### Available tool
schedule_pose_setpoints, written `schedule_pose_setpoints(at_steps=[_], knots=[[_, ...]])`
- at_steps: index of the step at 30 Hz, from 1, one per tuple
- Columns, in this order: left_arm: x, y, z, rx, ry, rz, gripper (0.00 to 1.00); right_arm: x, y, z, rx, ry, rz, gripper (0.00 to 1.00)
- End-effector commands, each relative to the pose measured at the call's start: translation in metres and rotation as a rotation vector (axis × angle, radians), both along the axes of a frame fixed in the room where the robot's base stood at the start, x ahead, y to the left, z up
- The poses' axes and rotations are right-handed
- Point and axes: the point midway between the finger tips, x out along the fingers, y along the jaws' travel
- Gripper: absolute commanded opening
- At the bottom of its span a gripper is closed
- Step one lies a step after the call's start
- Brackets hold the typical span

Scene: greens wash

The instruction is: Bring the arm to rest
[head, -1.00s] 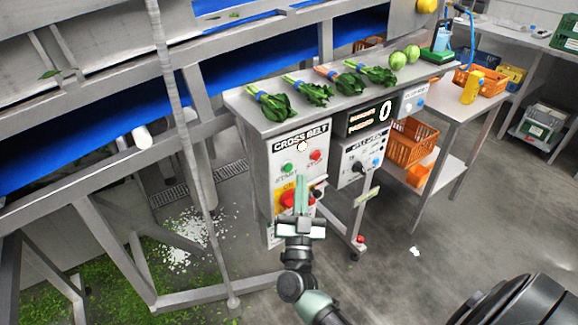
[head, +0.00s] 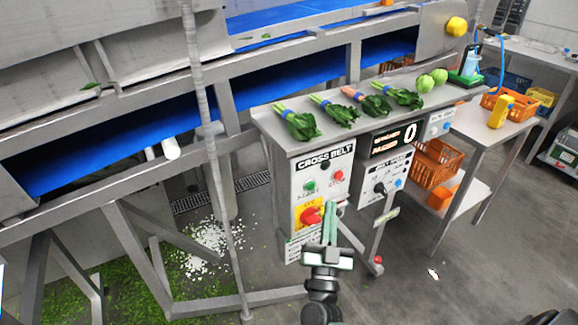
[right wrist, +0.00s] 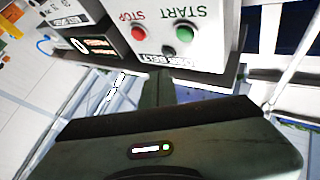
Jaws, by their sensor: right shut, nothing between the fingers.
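My right gripper (head: 329,224) is shut and empty. In the head view it points up in front of the cross belt control box (head: 322,182), just right of the red knob (head: 311,216) on its yellow plate. I cannot tell whether it touches the box. In the right wrist view the gripper (right wrist: 158,88) shows dark below the panel, with the green START button (right wrist: 184,34) and red STOP button (right wrist: 138,33) beyond it. My left gripper is not in view.
A steel counter (head: 275,122) above the box bears several bunches of greens (head: 300,122) and two round green heads. A conveyor with a blue belt (head: 200,120) runs behind. Orange crates (head: 436,165) stand at the right. The floor (head: 420,290) at the lower right is open.

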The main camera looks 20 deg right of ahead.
Motion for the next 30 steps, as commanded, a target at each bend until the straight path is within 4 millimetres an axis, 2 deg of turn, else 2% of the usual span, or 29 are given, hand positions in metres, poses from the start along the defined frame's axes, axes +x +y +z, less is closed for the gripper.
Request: schedule_pose_setpoints(at_steps=[5, 8, 11, 14, 15, 17, 18, 20, 21, 23, 24, 26, 27, 29, 30], knots=[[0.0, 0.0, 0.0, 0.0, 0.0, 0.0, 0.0, 0.001, 0.001, -0.002, -0.002, 0.006, 0.004, 0.0], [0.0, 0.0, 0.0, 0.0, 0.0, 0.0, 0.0, 0.006, 0.009, -0.022, -0.015, 0.058, 0.044, 0.0], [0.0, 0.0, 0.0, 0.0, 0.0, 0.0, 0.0, 0.015, 0.028, -0.068, -0.038, 0.176, 0.133, 0.0], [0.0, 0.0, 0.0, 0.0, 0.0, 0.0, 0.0, 0.016, 0.053, -0.136, -0.057, 0.35, 0.25, 0.0], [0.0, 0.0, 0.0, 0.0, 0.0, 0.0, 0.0, 0.013, 0.062, -0.166, -0.061, 0.426, 0.297, 0.0], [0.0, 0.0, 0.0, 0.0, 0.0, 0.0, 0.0, 0.004, 0.075, -0.209, -0.061, 0.539, 0.361, 0.0], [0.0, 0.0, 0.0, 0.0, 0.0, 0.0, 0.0, -0.005, 0.083, -0.239, -0.06, 0.615, 0.4, 0.0], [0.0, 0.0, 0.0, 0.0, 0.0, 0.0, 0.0, -0.021, 0.093, -0.281, -0.052, 0.728, 0.453, 0.0], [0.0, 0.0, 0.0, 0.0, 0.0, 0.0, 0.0, -0.035, 0.099, -0.308, -0.046, 0.804, 0.484, 0.0], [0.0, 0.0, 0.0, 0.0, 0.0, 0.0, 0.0, -0.058, 0.106, -0.348, -0.035, 0.918, 0.527, 0.0], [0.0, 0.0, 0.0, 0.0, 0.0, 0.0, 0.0, -0.076, 0.109, -0.373, -0.026, 0.994, 0.552, 0.0], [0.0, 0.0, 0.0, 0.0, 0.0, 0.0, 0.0, -0.105, 0.113, -0.408, -0.011, 1.109, 0.584, 0.0], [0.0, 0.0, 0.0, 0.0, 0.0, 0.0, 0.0, -0.127, 0.115, -0.43, 0.0, 1.186, 0.602, 0.0], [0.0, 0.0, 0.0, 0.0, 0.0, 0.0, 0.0, -0.161, 0.116, -0.461, 0.015, 1.302, 0.624, 0.0], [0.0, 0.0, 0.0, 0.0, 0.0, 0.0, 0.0, -0.186, 0.115, -0.48, 0.026, 1.379, 0.636, 0.0]])
